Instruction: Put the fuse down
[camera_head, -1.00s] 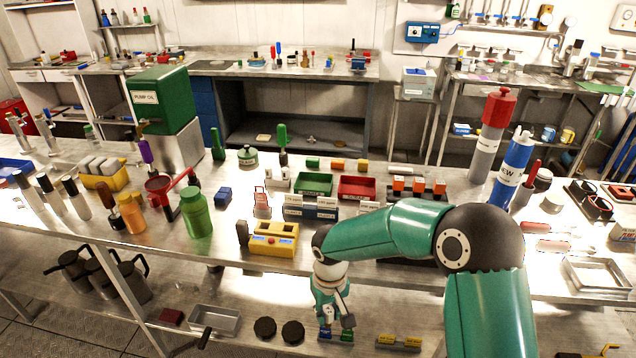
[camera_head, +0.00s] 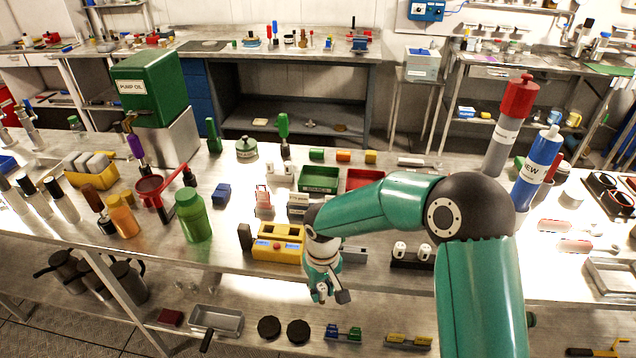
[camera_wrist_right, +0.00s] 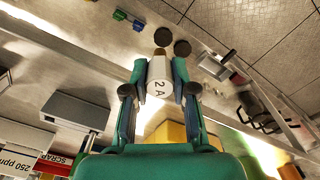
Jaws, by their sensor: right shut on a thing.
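The fuse (camera_wrist_right: 158,85) is a white cylinder with a brown end, marked "2 A". In the right wrist view it sits between the fingers of my right gripper (camera_wrist_right: 160,72), which is shut on it. In the head view my right gripper (camera_head: 327,296) points down in front of the bench edge, above the lower shelf. The fuse is not clear in that view. A small blue-and-green block (camera_head: 342,332) lies on the shelf below the gripper, apart from it; it also shows in the right wrist view (camera_wrist_right: 128,20). My left gripper is not in view.
A yellow box (camera_head: 275,246) stands at the bench edge beside my right wrist. A black holder (camera_head: 412,262) with two white cylinders is right of it. Two black discs (camera_head: 268,328) and a yellow block (camera_head: 408,341) lie on the lower shelf.

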